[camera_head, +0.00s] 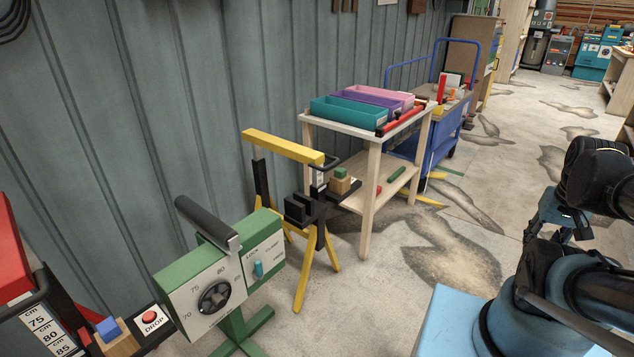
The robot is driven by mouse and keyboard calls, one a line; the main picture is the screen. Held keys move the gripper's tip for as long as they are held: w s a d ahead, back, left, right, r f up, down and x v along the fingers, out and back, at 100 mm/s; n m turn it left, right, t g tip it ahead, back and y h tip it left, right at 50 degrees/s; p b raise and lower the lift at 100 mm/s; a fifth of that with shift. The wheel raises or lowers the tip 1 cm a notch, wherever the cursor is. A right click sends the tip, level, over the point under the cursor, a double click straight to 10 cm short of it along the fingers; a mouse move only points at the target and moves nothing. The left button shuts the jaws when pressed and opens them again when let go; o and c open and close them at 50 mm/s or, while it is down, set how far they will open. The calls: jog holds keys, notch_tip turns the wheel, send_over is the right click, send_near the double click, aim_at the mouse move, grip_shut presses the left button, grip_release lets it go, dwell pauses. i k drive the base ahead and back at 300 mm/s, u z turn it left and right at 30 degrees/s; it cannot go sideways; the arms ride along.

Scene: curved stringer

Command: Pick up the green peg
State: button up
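A small green peg-like piece (396,174) lies on the lower shelf of a light wooden table (369,215). A green block (340,172) sits on top of a wooden block (339,185) at the end of the yellow and black stand; I cannot tell for certain which of the two is the green peg. My arm is at the right edge, well apart from both. What looks like my gripper (550,216) is small and dark beside the arm links, and its fingers cannot be made out.
The table top holds teal (345,117), purple and pink bins and red rods. A yellow trestle (283,146) and a green dial box (220,281) stand left of the table. A blue cart (443,133) stands behind. Open floor lies between the table and my base.

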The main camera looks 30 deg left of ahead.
aim_at(341, 172)
jog(key=u, duration=0.8)
jog(key=k, duration=0.8)
jog(key=z, duration=1)
jog(key=k, duration=0.55)
jog(key=z, duration=0.45)
jog(key=i, duration=0.8)
jog(key=u, duration=0.55)
jog(key=i, duration=0.95)
jog(key=u, duration=1.15)
jog(key=i, duration=0.7)
jog(key=u, duration=0.5)
